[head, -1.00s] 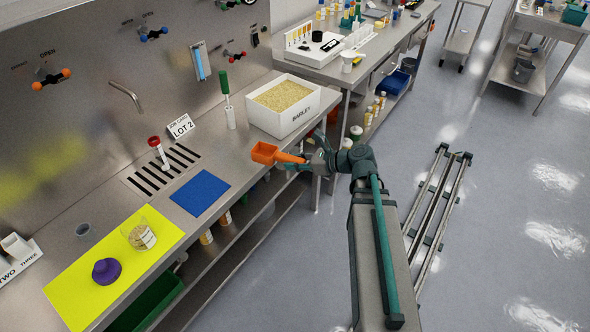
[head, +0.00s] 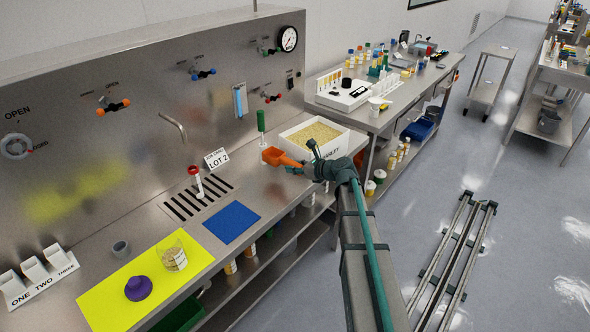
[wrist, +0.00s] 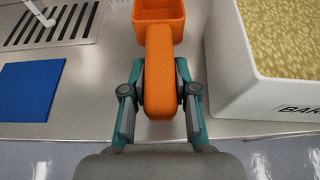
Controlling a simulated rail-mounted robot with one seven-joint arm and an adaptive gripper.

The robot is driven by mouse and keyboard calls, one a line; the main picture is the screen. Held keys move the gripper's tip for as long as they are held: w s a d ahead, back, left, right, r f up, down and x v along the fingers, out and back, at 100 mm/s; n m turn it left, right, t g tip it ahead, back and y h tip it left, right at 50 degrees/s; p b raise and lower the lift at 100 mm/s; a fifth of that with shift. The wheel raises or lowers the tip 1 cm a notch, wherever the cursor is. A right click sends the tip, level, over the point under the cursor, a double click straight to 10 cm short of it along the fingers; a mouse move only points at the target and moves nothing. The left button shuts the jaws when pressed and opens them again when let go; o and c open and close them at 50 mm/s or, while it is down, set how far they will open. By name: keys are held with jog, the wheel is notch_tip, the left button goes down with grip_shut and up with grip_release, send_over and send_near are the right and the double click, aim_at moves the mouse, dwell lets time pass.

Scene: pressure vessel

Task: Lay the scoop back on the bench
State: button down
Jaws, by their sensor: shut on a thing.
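The orange scoop (head: 274,156) shows in the head view just left of the barley box, above or at the steel bench (head: 262,186). In the wrist view the scoop (wrist: 159,70) points away from me, its bowl at the top edge and its handle between the two fingers. My gripper (wrist: 160,90) is shut on the handle. In the head view my gripper (head: 301,168) is at the bench's front edge. I cannot tell whether the scoop touches the bench top.
The white barley box (head: 338,145) stands close right of the scoop. A blue mat (head: 231,222), a drain grille (head: 190,201), a red-topped tool (head: 196,182) and a green-handled tool (head: 261,121) are left or behind. Bare steel lies between mat and scoop.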

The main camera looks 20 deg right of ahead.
aim_at(295, 187)
jog(key=shift+f+b, duration=2.2)
jog(key=shift+f, duration=0.7)
jog(key=shift+f, duration=0.6)
jog(key=c, duration=0.8)
grip_release()
jog(key=shift+s, duration=0.1)
jog(key=v, duration=1.2)
